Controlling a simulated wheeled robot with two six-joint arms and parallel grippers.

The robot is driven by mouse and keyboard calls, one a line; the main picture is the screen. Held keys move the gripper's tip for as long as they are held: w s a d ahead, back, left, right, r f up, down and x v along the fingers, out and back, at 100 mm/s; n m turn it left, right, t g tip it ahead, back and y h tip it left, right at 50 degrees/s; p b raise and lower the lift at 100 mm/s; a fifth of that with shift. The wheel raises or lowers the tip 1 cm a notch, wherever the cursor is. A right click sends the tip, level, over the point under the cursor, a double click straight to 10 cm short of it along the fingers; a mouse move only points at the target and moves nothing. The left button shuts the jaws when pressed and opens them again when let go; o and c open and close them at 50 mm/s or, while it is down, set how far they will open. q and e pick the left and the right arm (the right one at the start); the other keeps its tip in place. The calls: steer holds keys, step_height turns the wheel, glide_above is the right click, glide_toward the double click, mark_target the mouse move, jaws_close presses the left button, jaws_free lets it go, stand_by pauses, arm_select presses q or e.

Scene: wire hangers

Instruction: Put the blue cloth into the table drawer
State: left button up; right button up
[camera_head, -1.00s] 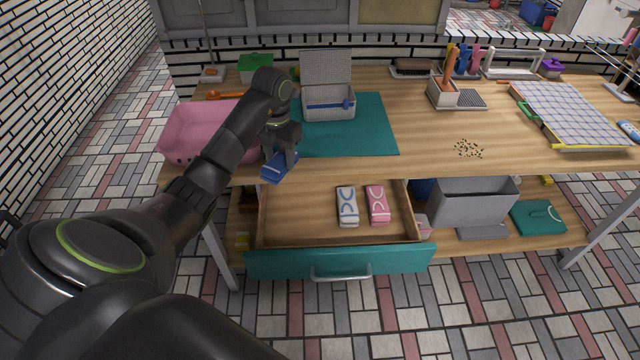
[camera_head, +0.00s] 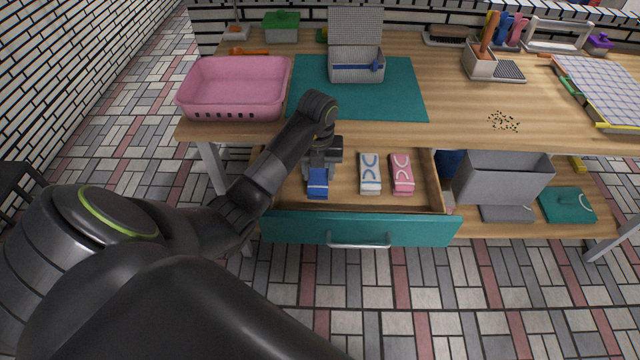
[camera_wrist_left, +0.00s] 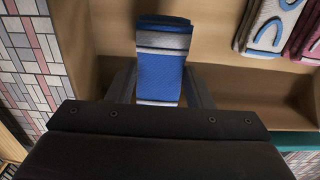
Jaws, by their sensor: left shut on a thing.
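The blue cloth (camera_head: 318,182) is folded, with white and grey stripes. It also shows in the left wrist view (camera_wrist_left: 160,72), between the fingers. My left gripper (camera_head: 320,168) is shut on it, over the left part of the open table drawer (camera_head: 420,203). The cloth hangs at or just above the drawer's floor; I cannot tell whether it touches. The drawer has a teal front (camera_head: 400,231) with a metal handle. A white cloth with blue marks (camera_head: 370,173) and a pink cloth (camera_head: 401,174) lie in the drawer, right of the blue cloth. My right gripper is not in view.
A pink bin (camera_head: 235,85) stands at the table's left edge. A teal mat (camera_head: 405,95) with an open grey box (camera_head: 352,72) lies behind the drawer. A grey bin (camera_head: 500,180) stands on the lower shelf to the right. The drawer's right side has free room.

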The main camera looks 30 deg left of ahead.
mark_target(318, 175)
arm_select(q)
step_height(318, 175, down, 4)
steer(key=shift+r, duration=0.2)
steer(key=shift+f+b, duration=0.4)
steer(key=shift+f, duration=0.25)
steer(key=o, duration=0.9)
steer(key=shift+o, duration=0.2)
steer(key=shift+r, duration=0.1)
